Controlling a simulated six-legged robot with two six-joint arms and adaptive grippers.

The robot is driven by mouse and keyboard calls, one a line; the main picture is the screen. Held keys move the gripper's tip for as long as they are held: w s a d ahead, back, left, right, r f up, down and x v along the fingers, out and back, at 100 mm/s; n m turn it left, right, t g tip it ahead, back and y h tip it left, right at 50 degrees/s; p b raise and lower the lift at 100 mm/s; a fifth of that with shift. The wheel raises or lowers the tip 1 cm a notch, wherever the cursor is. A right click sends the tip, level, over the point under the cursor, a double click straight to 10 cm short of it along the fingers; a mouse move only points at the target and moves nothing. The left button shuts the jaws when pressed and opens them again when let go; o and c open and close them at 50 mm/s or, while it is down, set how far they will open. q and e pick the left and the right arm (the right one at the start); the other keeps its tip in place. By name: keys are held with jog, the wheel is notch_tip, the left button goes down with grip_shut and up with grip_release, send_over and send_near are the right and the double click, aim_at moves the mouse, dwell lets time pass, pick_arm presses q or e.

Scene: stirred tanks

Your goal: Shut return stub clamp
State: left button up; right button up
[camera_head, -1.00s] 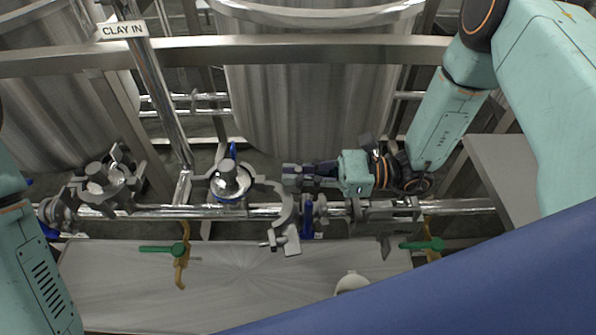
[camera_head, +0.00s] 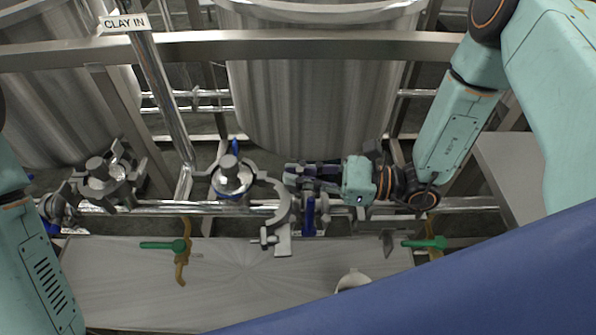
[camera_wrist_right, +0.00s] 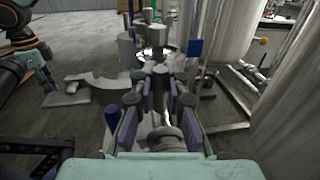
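A grey clamp (camera_head: 284,212) hangs open on the pipe run in the head view. Its curved half is swung out to the left and its wing nut end hangs over the tray. In the wrist view the curved half (camera_wrist_right: 88,90) lies left of the fingers. My right gripper (camera_head: 290,174) is just above and right of the clamp, apart from it as far as I can tell. In the wrist view the right gripper (camera_wrist_right: 160,82) has its fingers apart, with pipe fittings showing between and beyond them. My left arm shows at the left edge; its gripper is out of view.
A capped fitting (camera_head: 230,175) stands left of the clamp, and a blue-handled valve (camera_head: 310,215) is to its right. Steel tanks (camera_head: 310,100) and a rail stand behind.

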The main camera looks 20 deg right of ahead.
jog(key=o, duration=0.4)
jog(key=shift+d, duration=0.1)
jog(key=shift+v, duration=5.85)
